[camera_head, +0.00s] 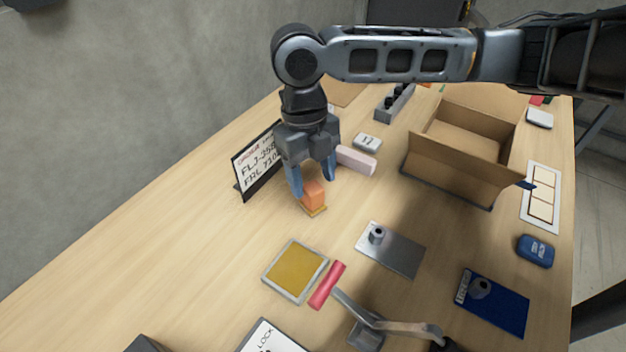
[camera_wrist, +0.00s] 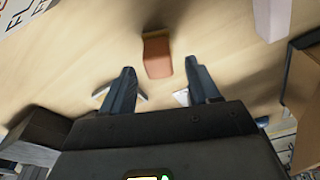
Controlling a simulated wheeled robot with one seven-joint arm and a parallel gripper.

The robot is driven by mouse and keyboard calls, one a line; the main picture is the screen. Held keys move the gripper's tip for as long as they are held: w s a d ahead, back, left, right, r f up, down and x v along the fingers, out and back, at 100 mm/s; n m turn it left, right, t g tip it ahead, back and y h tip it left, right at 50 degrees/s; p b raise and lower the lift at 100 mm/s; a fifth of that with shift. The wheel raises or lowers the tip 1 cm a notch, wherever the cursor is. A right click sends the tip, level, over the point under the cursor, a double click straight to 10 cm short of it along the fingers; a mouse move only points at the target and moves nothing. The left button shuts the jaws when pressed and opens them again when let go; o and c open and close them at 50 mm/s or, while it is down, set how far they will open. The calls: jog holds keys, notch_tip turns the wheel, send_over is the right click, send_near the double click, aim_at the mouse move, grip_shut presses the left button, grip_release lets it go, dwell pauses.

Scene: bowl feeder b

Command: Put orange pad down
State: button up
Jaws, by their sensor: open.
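The orange pad (camera_head: 313,193) is a small block-like piece on the wooden table, with a yellower flat part at its base, in front of the order sign. In the wrist view the orange pad (camera_wrist: 158,60) lies just beyond the fingertips, near the middle. My gripper (camera_head: 313,180) points down with its blue fingers apart, one on either side of the pad's upper part in the head view. In the wrist view my gripper (camera_wrist: 160,67) shows open with a gap between its fingers. I cannot tell whether either finger touches the pad.
A black-framed order sign (camera_head: 257,160) stands close left of my gripper, and a pale pink block (camera_head: 357,161) lies close right. A yellow-topped square tray (camera_head: 296,270), a red-handled lever (camera_head: 328,285) and a metal plate (camera_head: 398,253) are nearer. An open cardboard box (camera_head: 450,180) stands right.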

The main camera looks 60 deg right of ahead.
notch_tip(320, 180, up, 10)
jog(key=w, duration=0.1)
jog(key=shift+w+d, duration=0.25)
jog(key=shift+d, duration=0.05)
jog(key=shift+r, duration=0.1)
